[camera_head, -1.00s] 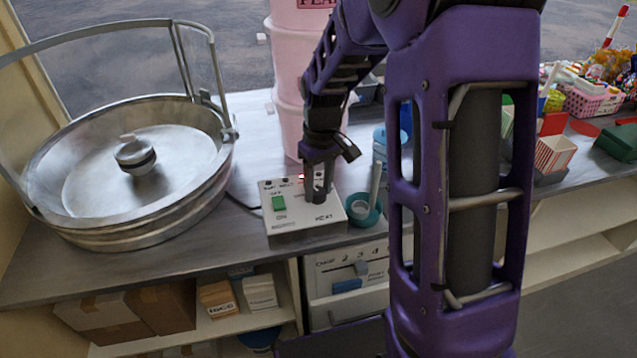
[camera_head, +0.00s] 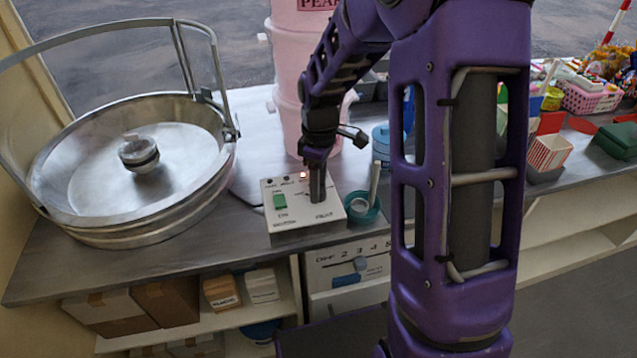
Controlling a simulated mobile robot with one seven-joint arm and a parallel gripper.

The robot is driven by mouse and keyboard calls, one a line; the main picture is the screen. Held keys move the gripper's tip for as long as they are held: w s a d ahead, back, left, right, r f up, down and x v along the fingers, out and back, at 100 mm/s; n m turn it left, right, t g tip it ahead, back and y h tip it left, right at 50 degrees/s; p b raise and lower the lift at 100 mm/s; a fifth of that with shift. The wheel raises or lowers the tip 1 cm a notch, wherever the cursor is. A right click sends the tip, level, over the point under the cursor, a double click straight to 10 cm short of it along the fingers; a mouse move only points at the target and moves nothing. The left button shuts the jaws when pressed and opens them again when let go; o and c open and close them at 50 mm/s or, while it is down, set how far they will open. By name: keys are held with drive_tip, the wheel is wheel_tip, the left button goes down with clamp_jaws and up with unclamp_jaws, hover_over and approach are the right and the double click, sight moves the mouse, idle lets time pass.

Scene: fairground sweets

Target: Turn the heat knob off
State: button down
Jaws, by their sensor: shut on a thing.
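The control box (camera_head: 284,222) is pale, with a green switch (camera_head: 280,202) on its left part and small lamps along its back edge. One lamp (camera_head: 303,175) glows red. My gripper (camera_head: 317,193) points down onto the right part of the box's top, where printed marks show. It is shut on the heat knob, which the fingers hide almost wholly. I cannot read which way the knob points.
A wide metal pan (camera_head: 100,190) with a hub and clear guard stands at the left. A teal bowl (camera_head: 364,214) with a stick stands close to the box's right. A pink drum (camera_head: 290,95) stands behind. Striped cartons (camera_head: 549,152) are at right.

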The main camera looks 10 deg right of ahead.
idle(0.4)
drive_tip(key=shift+c, duration=1.9)
unclamp_jaws()
wheel_tip(320, 180, up, 18)
drive_tip(key=p, duration=0.2)
drive_tip(key=shift+w+d+f, duration=0.25)
drive_tip(key=shift+w, duration=0.1)
